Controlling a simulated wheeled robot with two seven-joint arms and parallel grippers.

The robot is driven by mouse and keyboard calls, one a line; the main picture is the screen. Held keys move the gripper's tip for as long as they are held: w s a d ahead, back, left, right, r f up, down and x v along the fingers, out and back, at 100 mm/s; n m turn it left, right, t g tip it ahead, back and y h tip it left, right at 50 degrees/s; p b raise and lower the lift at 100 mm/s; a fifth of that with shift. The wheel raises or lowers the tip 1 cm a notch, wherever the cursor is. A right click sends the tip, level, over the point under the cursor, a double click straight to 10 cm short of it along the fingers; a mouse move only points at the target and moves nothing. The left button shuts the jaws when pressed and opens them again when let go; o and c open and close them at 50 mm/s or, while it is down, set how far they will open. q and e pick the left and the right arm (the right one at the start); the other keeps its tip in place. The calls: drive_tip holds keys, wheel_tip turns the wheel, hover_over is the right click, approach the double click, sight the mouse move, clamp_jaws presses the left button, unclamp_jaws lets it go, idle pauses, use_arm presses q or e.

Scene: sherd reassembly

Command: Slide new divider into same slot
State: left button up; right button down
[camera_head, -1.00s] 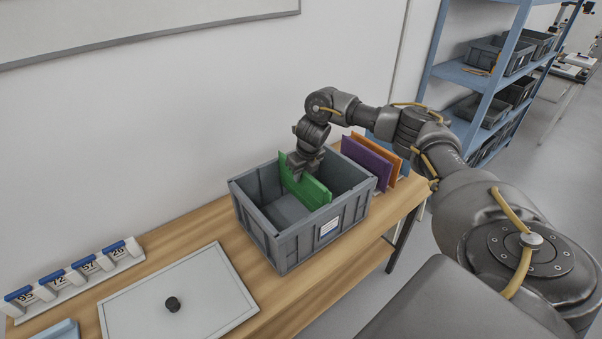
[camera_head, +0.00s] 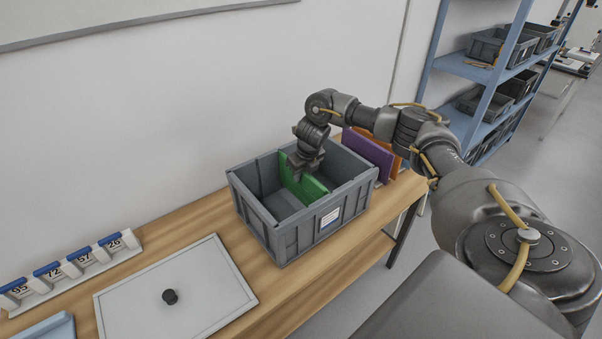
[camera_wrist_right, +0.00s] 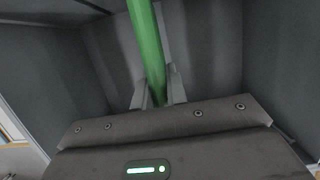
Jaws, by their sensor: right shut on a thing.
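A green divider (camera_head: 305,187) stands upright across the inside of the grey crate (camera_head: 284,238), with its top edge close to the crate's rim. My right gripper (camera_head: 297,176) reaches down into the crate from above and is shut on the divider's top edge. In the right wrist view, the green divider (camera_wrist_right: 147,50) runs between the two fingers of my right gripper (camera_wrist_right: 158,98). The slot itself and the divider's lower edge are hidden by the crate walls. My left gripper is not in view.
A purple panel (camera_head: 367,154) and an orange panel (camera_head: 398,163) stand just right of the crate. A grey board (camera_head: 205,281) with a black knob lies left of it, near numbered blocks (camera_head: 85,256). A blue shelf (camera_head: 464,66) stands at the right.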

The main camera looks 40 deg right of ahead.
drive_tip(key=shift+f+b, duration=0.9)
drive_tip(key=shift+f, duration=0.5)
drive_tip(key=c, duration=1.3)
unclamp_jaws()
drive_tip(key=v, duration=0.4)
drive_tip(key=shift+r+b, duration=0.2)
drive_tip(key=shift+b, duration=0.1)
drive_tip(key=p+v, duration=0.1)
drive_tip(key=v, duration=0.5)
drive_tip(key=shift+s+r, duration=0.15)
drive_tip(key=shift+r, duration=0.05)
